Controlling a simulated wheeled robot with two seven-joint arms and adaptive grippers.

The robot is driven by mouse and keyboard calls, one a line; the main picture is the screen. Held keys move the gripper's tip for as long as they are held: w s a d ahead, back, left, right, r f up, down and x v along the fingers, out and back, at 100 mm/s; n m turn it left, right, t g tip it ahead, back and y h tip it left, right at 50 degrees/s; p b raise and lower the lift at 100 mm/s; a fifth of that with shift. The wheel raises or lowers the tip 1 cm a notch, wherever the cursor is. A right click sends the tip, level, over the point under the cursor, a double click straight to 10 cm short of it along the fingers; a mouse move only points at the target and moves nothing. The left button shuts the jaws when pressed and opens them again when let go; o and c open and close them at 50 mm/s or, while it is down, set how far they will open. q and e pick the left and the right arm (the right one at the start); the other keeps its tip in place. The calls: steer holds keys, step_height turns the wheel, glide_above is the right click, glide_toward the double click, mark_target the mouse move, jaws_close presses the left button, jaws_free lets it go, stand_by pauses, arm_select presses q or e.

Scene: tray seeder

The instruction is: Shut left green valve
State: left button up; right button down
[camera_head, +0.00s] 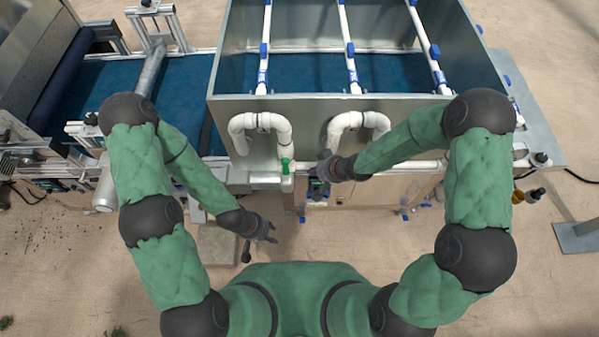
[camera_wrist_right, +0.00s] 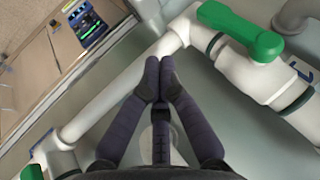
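The left green valve (camera_head: 285,165) sits on the white pipework at the front of the metal tank. In the right wrist view its green handle (camera_wrist_right: 240,30) is large at the upper right, on a thick white fitting. My right gripper (camera_head: 325,168) is just right of this valve in the head view. In the wrist view its fingertips (camera_wrist_right: 158,68) are together with nothing between them, apart from the handle. My left gripper (camera_head: 268,233) hangs lower left of the valve, away from it; its finger opening is too small to judge.
A second green part (camera_wrist_right: 32,172) shows at the lower left of the wrist view. A thin white pipe (camera_wrist_right: 115,97) runs between the fittings. A control panel (camera_wrist_right: 85,22) is below the pipework. White looped pipes (camera_head: 262,122) stand out from the tank front.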

mark_target(286, 167)
arm_select(q)
steer(key=shift+f, duration=0.1)
arm_select(e)
steer(key=shift+w+a+f, duration=0.1)
steer(key=shift+a+f, duration=0.1)
steer(key=shift+a, duration=0.6)
steer(key=shift+w+a+f, duration=0.15)
steer(key=shift+a+f, duration=0.1)
steer(key=shift+a, duration=0.6)
steer(key=shift+w+a+f, duration=0.1)
steer(key=shift+a+f, duration=0.1)
steer(key=shift+a, duration=0.6)
steer(key=shift+a, duration=0.1)
